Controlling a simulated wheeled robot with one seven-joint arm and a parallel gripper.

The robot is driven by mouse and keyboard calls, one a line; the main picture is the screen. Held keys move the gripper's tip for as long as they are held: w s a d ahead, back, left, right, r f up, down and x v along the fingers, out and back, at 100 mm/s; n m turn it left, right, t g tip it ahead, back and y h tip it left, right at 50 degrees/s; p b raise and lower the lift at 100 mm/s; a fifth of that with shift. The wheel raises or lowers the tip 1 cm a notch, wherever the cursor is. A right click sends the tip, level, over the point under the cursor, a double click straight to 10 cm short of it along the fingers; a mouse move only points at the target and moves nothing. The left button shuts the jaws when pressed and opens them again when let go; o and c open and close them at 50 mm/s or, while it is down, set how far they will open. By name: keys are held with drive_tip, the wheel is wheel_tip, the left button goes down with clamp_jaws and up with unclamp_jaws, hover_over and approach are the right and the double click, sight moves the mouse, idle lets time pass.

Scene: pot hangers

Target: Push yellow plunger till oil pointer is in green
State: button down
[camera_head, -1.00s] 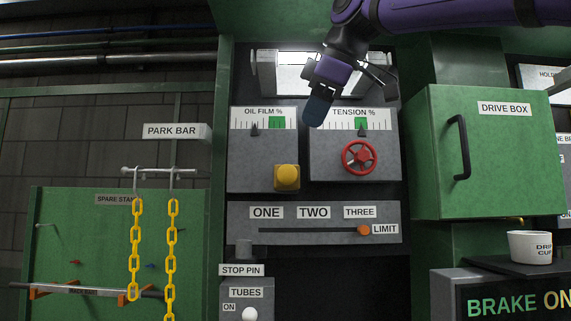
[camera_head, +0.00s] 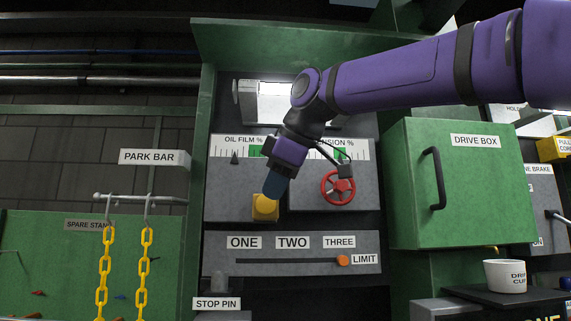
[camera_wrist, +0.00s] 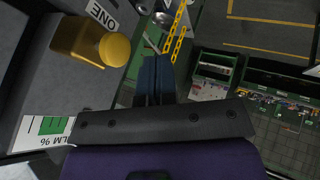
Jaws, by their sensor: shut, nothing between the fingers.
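The yellow plunger (camera_head: 264,208) sits on the lower right of the oil film panel (camera_head: 228,192). It also shows in the wrist view (camera_wrist: 114,49), beside my fingertips. My gripper (camera_head: 273,188) is shut and empty, its blue fingertips in front of the plunger's upper right edge in the head view. In the wrist view my gripper (camera_wrist: 154,60) appears to the right of the plunger's cap, with a small gap in the picture; whether they touch I cannot tell. The oil pointer (camera_head: 234,157) stands on the white part of the scale, left of the green band (camera_head: 256,151), which my arm partly hides.
The tension panel with a red handwheel (camera_head: 338,187) is just right of my gripper. A slider with an orange knob (camera_head: 343,260) is below. The green drive box (camera_head: 450,200) stands at right, and yellow chains (camera_head: 104,270) hang at left.

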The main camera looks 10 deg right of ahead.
sight(266, 205)
drive_tip(key=shift+w+a+f, duration=0.1)
drive_tip(key=shift+w+f, duration=0.1)
drive_tip(key=shift+w, duration=0.6)
drive_tip(key=shift+w+a+f, duration=0.1)
drive_tip(key=shift+w+f, duration=0.1)
drive_tip(key=shift+w, duration=0.55)
drive_tip(key=shift+w+f, duration=0.2)
drive_tip(key=shift+w, duration=0.6)
drive_tip(key=shift+w, duration=1.3)
